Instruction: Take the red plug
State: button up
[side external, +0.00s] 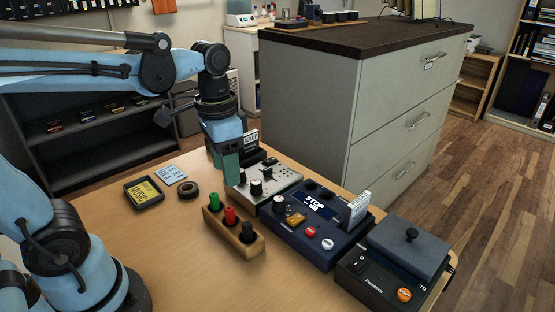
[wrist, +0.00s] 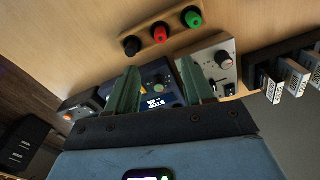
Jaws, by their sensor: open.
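The red plug (side external: 230,214) stands upright in a small wooden block (side external: 226,236) on the table, between a green plug (side external: 214,201) and a black plug (side external: 247,232). In the wrist view the red plug (wrist: 159,32) is near the top middle, beyond my fingertips. My gripper (side external: 227,168) has green fingers pointing down. It is above the table, behind the block and near the grey panel. In the wrist view my gripper (wrist: 155,78) has its fingers apart with nothing between them. It does not touch the red plug.
A grey knob panel (side external: 282,181), a navy box with a display (side external: 295,234) and a dark unit with an orange button (side external: 368,283) line the table's right side. A yellow-labelled tray (side external: 145,193) and a dark ring (side external: 188,190) lie left of the block. The front table area is clear.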

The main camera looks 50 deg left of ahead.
aim_at(229, 208)
jog(key=shift+s+a+f, duration=0.1)
jog(key=shift+a+f, duration=0.05)
jog(key=shift+f, duration=2.85)
jog(key=shift+s+a+f, duration=0.1)
jog(key=shift+f, duration=2.9)
grip_shut()
